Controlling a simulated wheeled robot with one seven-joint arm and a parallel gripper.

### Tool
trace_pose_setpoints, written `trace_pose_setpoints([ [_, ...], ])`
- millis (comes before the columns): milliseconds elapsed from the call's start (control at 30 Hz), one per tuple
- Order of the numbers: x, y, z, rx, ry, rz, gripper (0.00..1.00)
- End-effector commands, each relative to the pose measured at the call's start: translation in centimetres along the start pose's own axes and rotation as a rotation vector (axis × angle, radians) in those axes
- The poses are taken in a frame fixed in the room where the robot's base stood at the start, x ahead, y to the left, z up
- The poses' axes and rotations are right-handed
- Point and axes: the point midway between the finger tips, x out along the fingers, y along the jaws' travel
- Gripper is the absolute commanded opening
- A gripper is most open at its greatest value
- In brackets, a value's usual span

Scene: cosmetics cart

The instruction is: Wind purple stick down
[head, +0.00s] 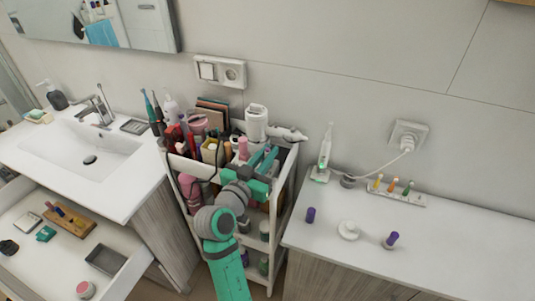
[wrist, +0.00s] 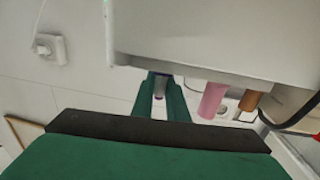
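Two small purple pieces stand on the right counter in the head view. One is a plain short purple cylinder (head: 311,215). The other, a purple stick (head: 391,240), leans a little and has a paler base. My gripper (head: 266,162) is over the top of the cart, well left of both. In the wrist view, my gripper's green fingers (wrist: 160,100) stand apart. A small grey piece with a purple end (wrist: 159,88) shows between them. I cannot tell whether it is held or lies beyond, and the fingertips are partly hidden.
The cart's top tray is crowded with bottles and boxes. A pink bottle (wrist: 212,100) and an orange one (wrist: 251,101) show beside the fingers. A white round piece (head: 348,231) lies between the purple pieces. A charging toothbrush (head: 325,155) and a rack (head: 398,193) stand behind.

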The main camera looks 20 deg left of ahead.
Motion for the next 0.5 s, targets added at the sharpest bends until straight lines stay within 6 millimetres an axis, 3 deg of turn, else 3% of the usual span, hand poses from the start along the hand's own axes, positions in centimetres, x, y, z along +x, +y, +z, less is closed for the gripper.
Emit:
trace_pose_setpoints([
  [500,-0.02,-0.20,-0.06,-0.001,0.001,0.103,0.00],
])
